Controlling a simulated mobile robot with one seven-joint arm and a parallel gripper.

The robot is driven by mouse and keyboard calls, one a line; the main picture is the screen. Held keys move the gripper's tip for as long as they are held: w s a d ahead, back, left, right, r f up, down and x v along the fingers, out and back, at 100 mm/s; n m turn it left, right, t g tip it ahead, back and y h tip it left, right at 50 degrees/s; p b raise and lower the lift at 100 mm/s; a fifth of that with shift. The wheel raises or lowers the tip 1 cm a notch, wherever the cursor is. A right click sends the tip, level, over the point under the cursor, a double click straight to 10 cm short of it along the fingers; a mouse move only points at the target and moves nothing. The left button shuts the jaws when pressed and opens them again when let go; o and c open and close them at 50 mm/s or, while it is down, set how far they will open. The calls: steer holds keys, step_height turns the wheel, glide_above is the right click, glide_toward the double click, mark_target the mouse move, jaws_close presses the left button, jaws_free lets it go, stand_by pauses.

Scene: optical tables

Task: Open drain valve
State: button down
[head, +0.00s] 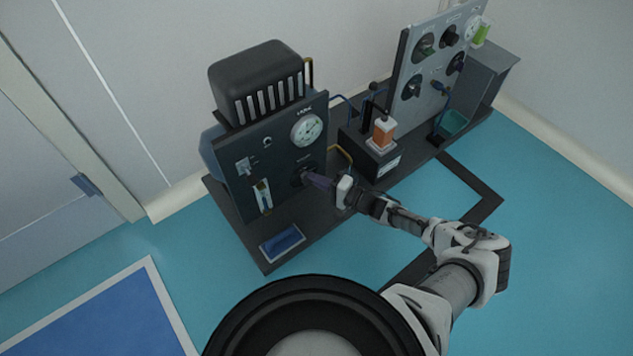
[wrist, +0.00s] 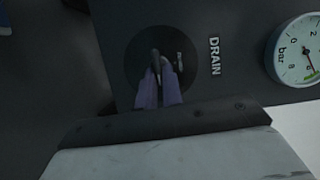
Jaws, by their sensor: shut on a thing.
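The drain valve (wrist: 156,60) is a small dark handle on a round black plate, beside the label DRAIN (wrist: 214,56) in the wrist view. In the head view its round plate (head: 301,172) sits low on the front of the dark panel (head: 242,199). My gripper (wrist: 159,82) has two purple fingers shut on the valve handle. In the head view my gripper (head: 318,180) reaches the panel from the right. The fingers partly hide the handle, and I cannot tell how far it is turned.
A pressure gauge (head: 306,129) is above the valve. A switch (head: 243,165) and a sight tube (head: 263,196) are to its left. A box with an orange-and-white bottle (head: 383,133) stands close to the right of my gripper. A blue tray (head: 283,242) lies on the base in front.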

steer(key=shift+m, duration=0.3)
steer(key=c, duration=1.6)
jaws_free()
steer(key=shift+o, duration=0.2)
steer(key=p+v, duration=0.1)
steer(key=v, duration=1.2)
steer(key=shift+s+d+f+p, duration=0.25)
steer(key=shift+d+p, duration=0.1)
steer(key=shift+p, duration=0.05)
